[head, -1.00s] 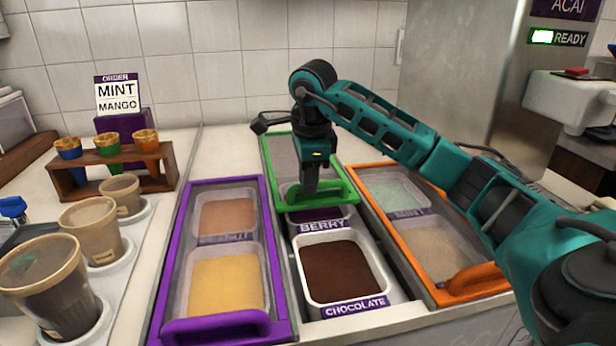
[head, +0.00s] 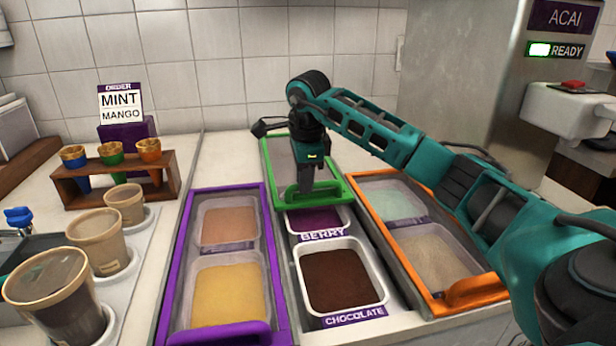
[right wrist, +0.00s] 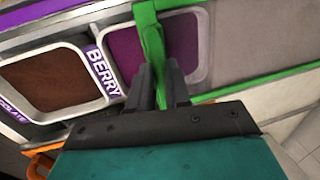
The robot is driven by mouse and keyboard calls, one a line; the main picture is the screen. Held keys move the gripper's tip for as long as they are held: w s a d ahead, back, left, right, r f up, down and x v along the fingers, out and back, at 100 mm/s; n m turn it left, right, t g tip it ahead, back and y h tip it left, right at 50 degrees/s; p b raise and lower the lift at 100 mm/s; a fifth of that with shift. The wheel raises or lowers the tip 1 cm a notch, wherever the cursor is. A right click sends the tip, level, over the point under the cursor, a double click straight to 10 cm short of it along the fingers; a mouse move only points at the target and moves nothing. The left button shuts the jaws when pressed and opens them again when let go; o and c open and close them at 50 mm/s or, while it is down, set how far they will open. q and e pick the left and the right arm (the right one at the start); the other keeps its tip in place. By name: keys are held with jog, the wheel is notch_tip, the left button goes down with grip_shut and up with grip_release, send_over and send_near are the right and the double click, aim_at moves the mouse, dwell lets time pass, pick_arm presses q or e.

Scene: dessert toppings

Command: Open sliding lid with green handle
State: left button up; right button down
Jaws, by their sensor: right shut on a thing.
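The sliding lid with a green frame (head: 267,157) lies over the back part of the middle topping bay. Its green handle (head: 289,196) is at the lid's front edge. My right gripper (head: 306,192) points down and is shut on the green handle. In the right wrist view the gripper (right wrist: 163,100) has its fingers on both sides of the green handle (right wrist: 151,40). In front of the lid, the berry tub (head: 330,220) is partly uncovered and the chocolate tub (head: 340,277) is fully uncovered. My left gripper is not in view.
A purple-framed lid (head: 178,225) covers the left bay and an orange-framed lid (head: 478,287) covers the right bay. A wooden cone rack (head: 75,190) and several cups (head: 97,248) stand at the left. The tiled wall (head: 230,60) is behind.

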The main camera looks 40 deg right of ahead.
jog(key=w+d+p, duration=0.1)
jog(key=w, duration=0.1)
jog(key=w+d+p, duration=0.1)
jog(key=w, duration=0.1)
jog(key=w+d+p, duration=0.1)
jog(key=w, duration=0.1)
jog(key=shift+r, duration=0.15)
jog(key=shift+w+d, duration=0.1)
jog(key=shift+w, duration=0.25)
jog(key=shift+w+d+p, duration=0.35)
jog(key=shift+w+p, duration=0.15)
jog(key=shift+w, duration=0.1)
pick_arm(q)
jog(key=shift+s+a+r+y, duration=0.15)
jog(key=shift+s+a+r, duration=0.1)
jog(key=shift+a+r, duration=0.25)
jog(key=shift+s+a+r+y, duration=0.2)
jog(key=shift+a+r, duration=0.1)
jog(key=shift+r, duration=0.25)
pick_arm(e)
jog(key=shift+w+d, duration=0.3)
jog(key=shift+w, duration=0.05)
jog(key=c, duration=1.1)
grip_release()
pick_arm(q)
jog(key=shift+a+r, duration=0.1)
